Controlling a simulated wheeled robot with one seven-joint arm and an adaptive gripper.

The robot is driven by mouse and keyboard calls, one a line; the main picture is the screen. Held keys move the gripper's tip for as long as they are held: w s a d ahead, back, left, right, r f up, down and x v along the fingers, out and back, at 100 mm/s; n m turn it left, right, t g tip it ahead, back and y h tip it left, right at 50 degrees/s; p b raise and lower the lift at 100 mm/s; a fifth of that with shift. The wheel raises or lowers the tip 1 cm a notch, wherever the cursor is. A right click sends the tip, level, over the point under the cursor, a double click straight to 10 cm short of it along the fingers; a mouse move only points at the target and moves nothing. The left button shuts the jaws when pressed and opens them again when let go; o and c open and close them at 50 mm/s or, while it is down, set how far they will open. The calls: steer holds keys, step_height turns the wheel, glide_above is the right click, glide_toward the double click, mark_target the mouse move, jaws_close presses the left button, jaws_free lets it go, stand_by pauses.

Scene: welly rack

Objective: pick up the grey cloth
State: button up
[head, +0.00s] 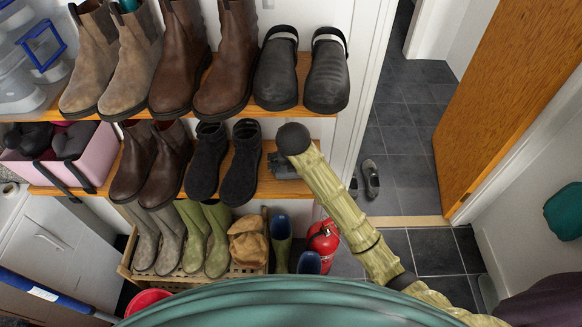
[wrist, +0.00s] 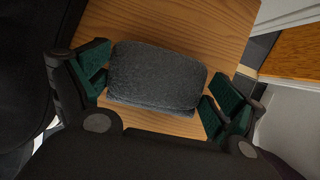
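The grey cloth (wrist: 158,76) is a dark grey folded bundle lying on a wooden shelf board, in the middle of the wrist view. My gripper (wrist: 157,88) is open, with its green-padded fingers on the left and right sides of the cloth. The fingers look close to the cloth's edges; I cannot tell whether they touch it. In the head view my arm reaches to the right end of the middle shelf. A grey shape there, probably the cloth (head: 283,168), shows beside the arm's end and is partly hidden by it.
Black clogs (head: 326,75) and brown boots stand on the shelf above. An open doorway is to the right.

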steer(key=shift+c, duration=0.7)
steer(key=shift+r, duration=0.1)
steer(key=shift+r+b, duration=0.45)
steer(key=shift+b, duration=0.15)
steer(key=s+d+b, duration=0.1)
steer(key=s+b, duration=0.1)
steer(key=s, duration=1.6)
steer(key=shift+r, duration=0.2)
